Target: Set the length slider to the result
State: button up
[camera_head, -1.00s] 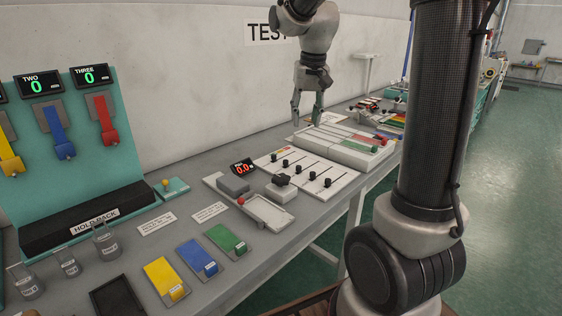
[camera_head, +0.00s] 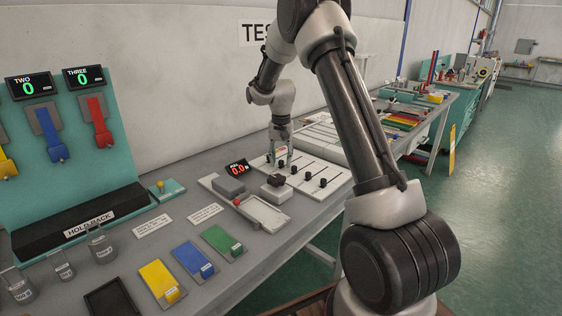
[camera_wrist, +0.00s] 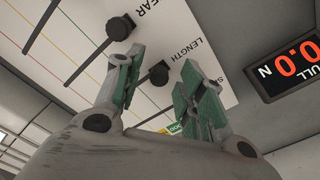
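The slider panel (camera_head: 333,172) is a pale board on the bench with several black knobs. In the wrist view, the black knob (camera_wrist: 159,73) nearest the LENGTH label (camera_wrist: 186,50) shows between my fingers. My gripper (camera_head: 279,160) points down over the left part of the panel. Its green-padded fingers are apart, one on each side of that knob in the wrist view (camera_wrist: 158,88). Whether they touch the knob, I cannot tell. A second knob (camera_wrist: 120,27) is beside my left finger in the wrist view. The panel's lower part is hidden by my gripper there.
A red display (camera_head: 237,168) reads 0.0, with PULL and N showing in the wrist view (camera_wrist: 297,66). A grey block and a white tray (camera_head: 264,213) stand left of the panel. Yellow, blue and green plates (camera_head: 221,241) lie in front.

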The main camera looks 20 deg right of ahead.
aim_at(302, 157)
jog(key=shift+f, duration=0.5)
grip_shut()
jog(key=w+d, duration=0.1)
jog(key=d, duration=0.2)
jog(key=w+d, duration=0.2)
jog(key=d, duration=0.2)
jog(key=w+d, duration=0.1)
jog(key=d, duration=0.3)
jog(key=shift+w+d+r, duration=0.1)
jog(key=shift+w+d, duration=0.15)
jog(key=shift+w, duration=0.15)
grip_release()
notch_tip(302, 157, up, 12)
